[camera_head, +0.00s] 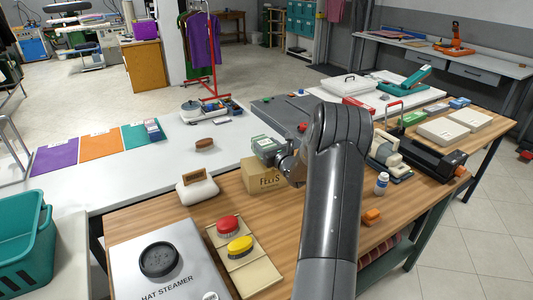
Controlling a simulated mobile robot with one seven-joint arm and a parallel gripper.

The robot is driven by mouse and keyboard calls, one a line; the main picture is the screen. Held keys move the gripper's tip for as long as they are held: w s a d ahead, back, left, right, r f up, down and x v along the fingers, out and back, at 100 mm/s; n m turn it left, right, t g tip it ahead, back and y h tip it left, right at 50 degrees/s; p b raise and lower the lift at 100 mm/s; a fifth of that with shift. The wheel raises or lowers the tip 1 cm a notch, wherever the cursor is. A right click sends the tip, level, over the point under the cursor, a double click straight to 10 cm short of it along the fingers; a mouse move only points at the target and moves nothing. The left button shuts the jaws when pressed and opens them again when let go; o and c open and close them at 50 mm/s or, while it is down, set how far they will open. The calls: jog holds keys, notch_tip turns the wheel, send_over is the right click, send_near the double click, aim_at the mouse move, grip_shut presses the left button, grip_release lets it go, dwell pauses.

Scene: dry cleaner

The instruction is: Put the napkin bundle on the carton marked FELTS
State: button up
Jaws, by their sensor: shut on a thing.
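The carton marked FELTS (256,184) is a small tan box on the wooden bench, just left of my wrist. My arm and wrist hide its right side and part of its top. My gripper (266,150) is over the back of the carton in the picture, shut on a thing. A grey-green and pale shape shows at its end. I cannot tell clearly how much of that is the napkin bundle and how much is the gripper. The fingertips are not distinct, and I cannot tell whether the held thing touches the carton.
A tray (262,280) with a red and a yellow brush and a hat steamer (165,265) are in front.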

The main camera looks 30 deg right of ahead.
jog(key=shift+f, duration=1.55)
jog(key=shift+f, duration=0.1)
jog(key=o, duration=1.1)
jog(key=shift+c, duration=0.2)
